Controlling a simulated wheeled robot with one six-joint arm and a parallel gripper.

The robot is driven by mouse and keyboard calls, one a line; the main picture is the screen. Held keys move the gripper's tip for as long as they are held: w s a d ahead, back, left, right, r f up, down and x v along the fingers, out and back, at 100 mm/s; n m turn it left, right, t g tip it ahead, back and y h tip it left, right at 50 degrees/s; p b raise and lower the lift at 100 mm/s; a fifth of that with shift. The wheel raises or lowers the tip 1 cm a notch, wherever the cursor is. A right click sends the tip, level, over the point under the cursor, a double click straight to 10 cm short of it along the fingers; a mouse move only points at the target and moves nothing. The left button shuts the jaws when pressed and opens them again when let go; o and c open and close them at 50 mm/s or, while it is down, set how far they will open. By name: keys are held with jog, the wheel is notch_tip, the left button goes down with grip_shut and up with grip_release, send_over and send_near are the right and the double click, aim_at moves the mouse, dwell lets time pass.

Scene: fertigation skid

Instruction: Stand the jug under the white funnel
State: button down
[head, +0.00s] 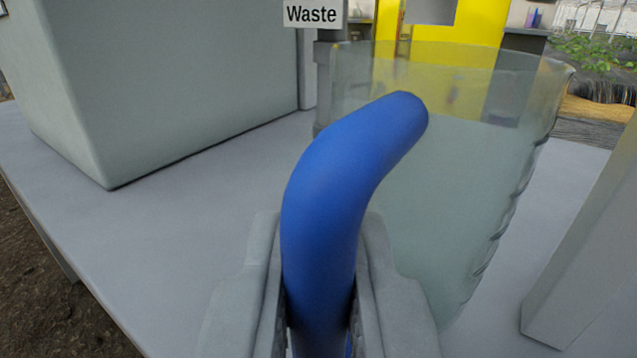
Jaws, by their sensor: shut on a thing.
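The jug (450,200) is clear, with a blue handle (330,185), and fills the centre right of the head view. It looks about upright. Its lower part looks pale and cloudy, possibly liquid. My gripper (322,265) is shut on the blue handle, one finger on each side. The jug's base is hidden, so I cannot tell whether it touches the grey surface. No white funnel shows in this view.
A grey bench top (190,225) lies below, clear at left. A large grey box (170,75) stands at the back left. A "Waste" sign (312,14) is on a grey post behind the jug. A grey upright block (590,250) stands close at right. A yellow structure (480,28) is behind.

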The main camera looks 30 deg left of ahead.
jog(key=shift+w+a, duration=0.3)
jog(key=shift+w, duration=0.15)
jog(key=shift+w+a+f, duration=0.25)
jog(key=shift+w+a, duration=0.1)
jog(key=shift+w, duration=0.2)
jog(key=shift+w+a+f, duration=0.25)
jog(key=shift+w+a, duration=0.1)
jog(key=shift+w, duration=0.15)
jog(key=shift+f, duration=0.2)
jog(key=shift+f, duration=0.15)
jog(key=c, duration=1.4)
grip_release()
jog(key=shift+c, duration=0.2)
jog(key=shift+r, duration=0.2)
jog(key=v, duration=1.2)
